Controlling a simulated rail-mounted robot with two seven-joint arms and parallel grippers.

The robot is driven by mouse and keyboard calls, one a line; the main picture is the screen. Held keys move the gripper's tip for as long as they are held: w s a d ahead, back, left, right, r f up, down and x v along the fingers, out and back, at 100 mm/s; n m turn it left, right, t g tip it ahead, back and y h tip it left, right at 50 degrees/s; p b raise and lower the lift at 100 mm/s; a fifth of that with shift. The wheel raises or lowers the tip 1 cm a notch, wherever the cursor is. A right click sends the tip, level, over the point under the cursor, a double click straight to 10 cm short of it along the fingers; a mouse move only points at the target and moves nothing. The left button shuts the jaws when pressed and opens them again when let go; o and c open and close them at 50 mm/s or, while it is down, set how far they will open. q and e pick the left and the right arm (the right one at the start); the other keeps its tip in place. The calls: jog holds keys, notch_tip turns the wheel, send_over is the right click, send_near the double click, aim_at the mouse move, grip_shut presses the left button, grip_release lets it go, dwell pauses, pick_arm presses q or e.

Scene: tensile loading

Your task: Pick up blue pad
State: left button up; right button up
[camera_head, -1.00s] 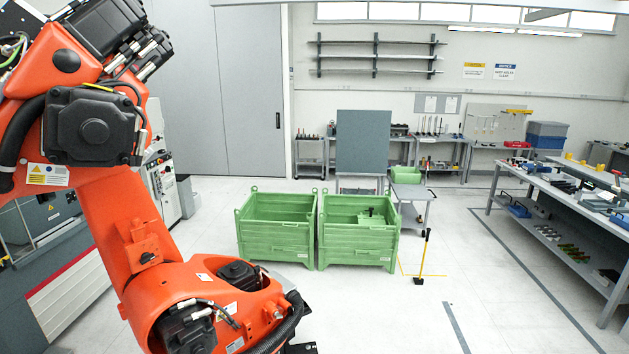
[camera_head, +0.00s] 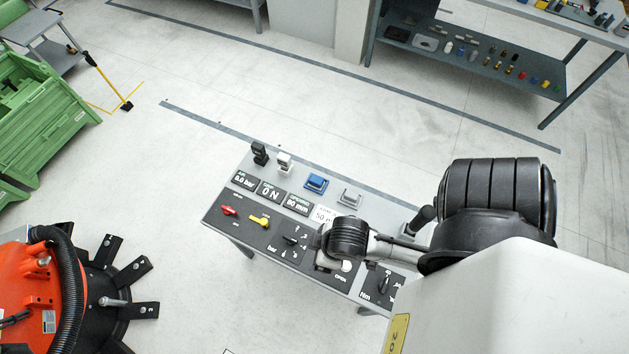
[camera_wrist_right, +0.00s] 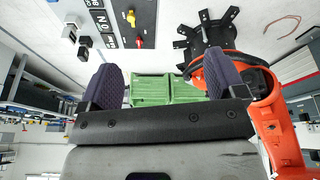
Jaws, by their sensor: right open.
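The blue pad (camera_head: 316,183) sits on the back part of a sloped grey control panel (camera_head: 262,153), between a white clip-like piece and a grey pad. My right arm (camera_head: 495,205) reaches in from the right over the panel's right end. Its fingers cannot be made out clearly in the head view. In the right wrist view my right gripper (camera_wrist_right: 166,88) is open, with two dark ribbed fingers apart and nothing between them. The panel shows at that view's top left. The blue pad is at most a sliver at its top edge. My left gripper is not in view.
Black (camera_head: 260,153) and white (camera_head: 284,162) upright pieces and a grey pad (camera_head: 349,198) share the panel with knobs and labels. An orange robot arm (camera_head: 40,290) stands at lower left. Green bins (camera_head: 45,120) are upper left. The floor behind the panel is clear.

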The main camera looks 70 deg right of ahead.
jog(key=shift+c, duration=0.5)
jog(key=shift+c, duration=1.1)
